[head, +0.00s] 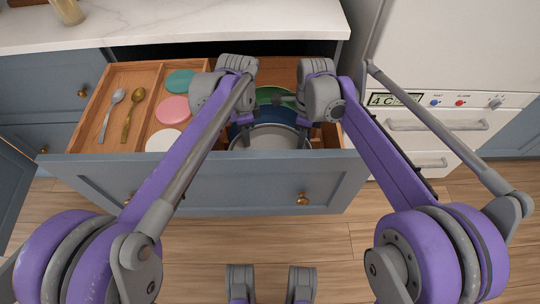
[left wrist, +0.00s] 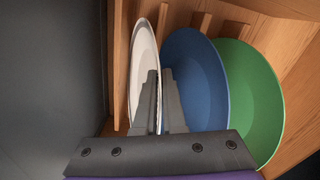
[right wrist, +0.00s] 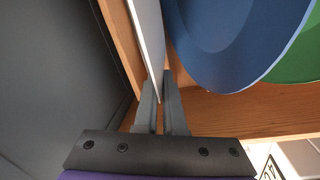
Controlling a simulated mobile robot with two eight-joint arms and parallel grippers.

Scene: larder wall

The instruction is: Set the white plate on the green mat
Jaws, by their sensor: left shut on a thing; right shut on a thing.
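The white plate (head: 270,138) stands on edge in the open drawer, nearest the drawer front. It also shows in the left wrist view (left wrist: 141,65) and edge-on in the right wrist view (right wrist: 150,38). My left gripper (head: 243,138) is shut on its left rim. My right gripper (head: 304,138) is shut on its right rim. In both wrist views the fingers straddle the plate's edge. The lower part of the plate is hidden by the drawer front. I see no green mat in these frames.
A blue plate (left wrist: 195,80) and a green plate (left wrist: 255,95) stand close behind the white one, between wooden pegs. The drawer's left side holds two spoons and teal, pink (head: 173,109) and white discs. A marble counter (head: 180,22) lies behind, with a white appliance (head: 450,60) at right.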

